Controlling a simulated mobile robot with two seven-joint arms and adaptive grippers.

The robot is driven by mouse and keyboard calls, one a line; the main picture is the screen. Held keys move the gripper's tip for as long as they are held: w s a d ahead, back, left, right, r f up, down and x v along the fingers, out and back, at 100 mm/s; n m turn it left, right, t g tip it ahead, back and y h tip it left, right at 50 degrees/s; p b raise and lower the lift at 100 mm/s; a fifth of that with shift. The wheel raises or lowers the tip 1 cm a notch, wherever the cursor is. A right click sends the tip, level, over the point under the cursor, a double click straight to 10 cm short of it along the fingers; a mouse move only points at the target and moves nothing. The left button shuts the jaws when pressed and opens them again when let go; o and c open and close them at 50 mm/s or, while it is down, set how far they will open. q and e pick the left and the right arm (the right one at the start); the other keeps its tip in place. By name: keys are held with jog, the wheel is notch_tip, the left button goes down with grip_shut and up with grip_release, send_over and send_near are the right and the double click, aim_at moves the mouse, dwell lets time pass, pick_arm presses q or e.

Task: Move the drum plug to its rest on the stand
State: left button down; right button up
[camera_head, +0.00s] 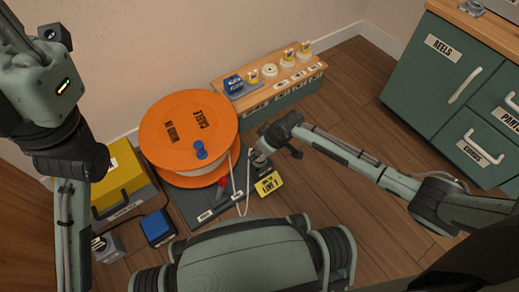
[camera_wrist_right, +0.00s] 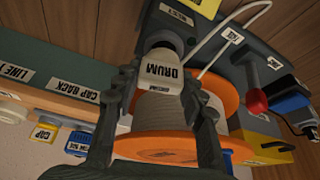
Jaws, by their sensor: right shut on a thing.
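The drum plug (camera_wrist_right: 164,78) is a pale plug with a "DRUM" label, in the right wrist view. My right gripper (camera_wrist_right: 157,86) is shut on it, with a dark finger on each side. It meets a dark grey round part at its upper end; I cannot tell whether it is seated there. In the head view my right gripper (camera_head: 262,158) is low beside the orange cable drum (camera_head: 188,126), over the right side of the dark stand (camera_head: 196,200); the plug is mostly hidden there. My left arm comes down at the left; its gripper is out of view.
A yellow "LINE 1" tag (camera_head: 270,183) is close to my right gripper. A red-handled lever (camera_head: 222,186) and a pale cable are beside the drum. A yellow case (camera_head: 122,178) and blue box (camera_head: 158,227) stand left. A cap rack (camera_head: 270,80) is behind. Floor at right is clear.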

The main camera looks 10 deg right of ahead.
jog(key=shift+f, duration=0.55)
jog(key=o, duration=1.2)
jog(key=shift+c, duration=0.5)
jog(key=shift+c, duration=0.9)
